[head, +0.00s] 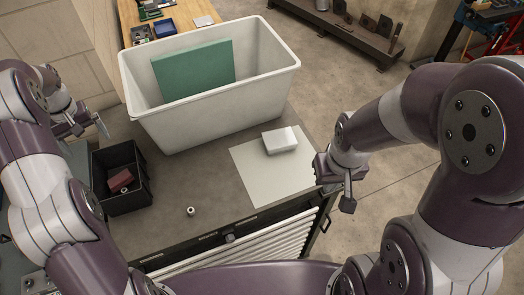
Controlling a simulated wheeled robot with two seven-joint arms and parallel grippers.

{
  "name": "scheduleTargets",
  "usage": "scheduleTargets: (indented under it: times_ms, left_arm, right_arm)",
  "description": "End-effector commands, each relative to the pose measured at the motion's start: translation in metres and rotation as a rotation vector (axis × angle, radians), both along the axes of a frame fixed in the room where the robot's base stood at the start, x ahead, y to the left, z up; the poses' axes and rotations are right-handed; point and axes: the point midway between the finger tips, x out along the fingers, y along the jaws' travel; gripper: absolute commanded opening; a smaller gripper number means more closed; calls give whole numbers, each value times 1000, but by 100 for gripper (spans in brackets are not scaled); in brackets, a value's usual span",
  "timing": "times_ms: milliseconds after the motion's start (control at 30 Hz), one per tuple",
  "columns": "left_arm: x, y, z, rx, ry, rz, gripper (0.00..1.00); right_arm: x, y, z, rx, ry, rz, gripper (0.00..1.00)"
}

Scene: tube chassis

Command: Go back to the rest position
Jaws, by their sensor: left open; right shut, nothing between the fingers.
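My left gripper (88,124) is open and empty at the left, above the workbench just behind the black bin. My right gripper (349,196) is shut and empty at the right, beside the right edge of the bench top and the white sheet. Both arms reach in from the sides of the head view, and their links cover the lower left and the right of the picture.
A large white tub (195,118) with a green block (195,70) inside stands on the workbench (180,215). A black bin (125,202) holds a dark red piece (120,180). A white block (280,140) lies on a pale sheet (265,185).

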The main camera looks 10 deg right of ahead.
Motion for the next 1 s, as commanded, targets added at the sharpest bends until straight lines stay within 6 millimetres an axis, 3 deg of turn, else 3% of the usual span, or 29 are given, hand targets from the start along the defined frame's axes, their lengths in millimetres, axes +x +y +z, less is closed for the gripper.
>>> scheduleTargets:
  times_ms: [233, 267, 333, 367, 467, 500, 600, 700, 800, 1000]
  left_arm:
    - [4, 2, 0, 10, -20, -3, 100]
    - [4, 2, -4, 15, -29, -6, 100]
    - [-16, -9, -25, 5, -11, -14, 100]
    - [-27, -21, -35, 2, -8, -29, 100]
    - [-69, -85, -70, 6, -17, -134, 100]
    - [-91, -114, -82, 8, -25, -189, 100]
    - [-148, -173, -108, 14, -46, -325, 100]
    - [-195, -210, -128, 16, -64, -441, 100]
    - [-205, -229, -129, 24, -105, -516, 100]
    - [-202, -235, -121, 27, -120, -541, 100]
  right_arm:
    - [0, 0, 0, 0, 0, 0, 0]
    - [0, 0, 0, 0, 0, 0, 0]
    - [0, 0, -1, 0, 0, 0, 0]
    - [0, 0, -8, 0, -1, 0, 0]
    - [0, 0, -52, 0, 0, 0, 0]
    - [0, 0, -71, 0, 0, 0, 0]
    - [0, 0, -112, 0, 1, 0, 0]
    - [0, 0, -144, 0, 0, 0, 0]
    - [0, 0, -158, 0, 0, 0, 0]
    - [0, 0, -154, 0, -1, 0, 0]
